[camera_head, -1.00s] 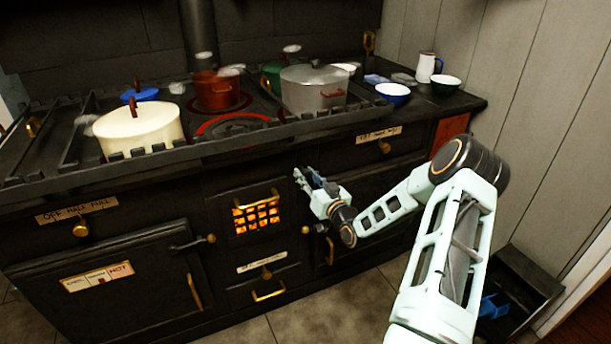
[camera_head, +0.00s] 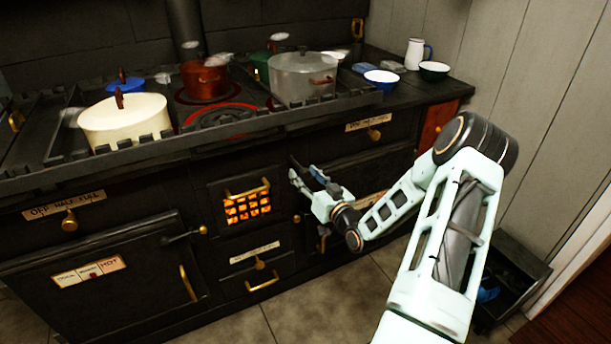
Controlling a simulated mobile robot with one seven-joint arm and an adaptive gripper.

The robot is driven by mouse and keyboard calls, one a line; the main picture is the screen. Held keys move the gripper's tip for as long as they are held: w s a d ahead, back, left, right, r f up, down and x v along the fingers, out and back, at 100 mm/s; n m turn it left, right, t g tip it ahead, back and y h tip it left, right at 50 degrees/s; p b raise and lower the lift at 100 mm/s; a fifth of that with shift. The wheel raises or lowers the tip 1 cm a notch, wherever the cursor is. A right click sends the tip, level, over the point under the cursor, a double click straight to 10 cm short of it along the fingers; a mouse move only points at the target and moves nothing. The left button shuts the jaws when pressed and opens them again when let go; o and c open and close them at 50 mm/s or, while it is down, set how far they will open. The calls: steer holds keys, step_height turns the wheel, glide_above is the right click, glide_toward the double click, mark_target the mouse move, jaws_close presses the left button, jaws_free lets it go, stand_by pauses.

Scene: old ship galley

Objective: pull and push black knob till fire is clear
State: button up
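The black stove front has a barred fire window (camera_head: 248,208) glowing orange, with a brass handle above it. No plainly black knob can be made out. A brass knob (camera_head: 260,265) sits below the fire window on a labelled panel. Another brass knob (camera_head: 374,134) is at the upper right beside a label, and a third brass knob (camera_head: 69,222) is at the left beside a label reading "OFF HALF FULL". My gripper (camera_head: 295,168) is right of the fire window, close to the stove front. Its fingers look apart and empty. Whether it touches the stove cannot be told.
Pots stand on the stovetop behind a raised rail: cream (camera_head: 124,124), red-brown (camera_head: 204,80) and grey (camera_head: 303,80). Bowls and a white jug (camera_head: 415,54) are at the right. An oven door handle (camera_head: 188,284) projects at lower left. A dark open box (camera_head: 512,275) is on the floor.

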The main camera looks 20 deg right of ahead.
steer(key=s+d, duration=0.1)
steer(key=s, duration=1.1)
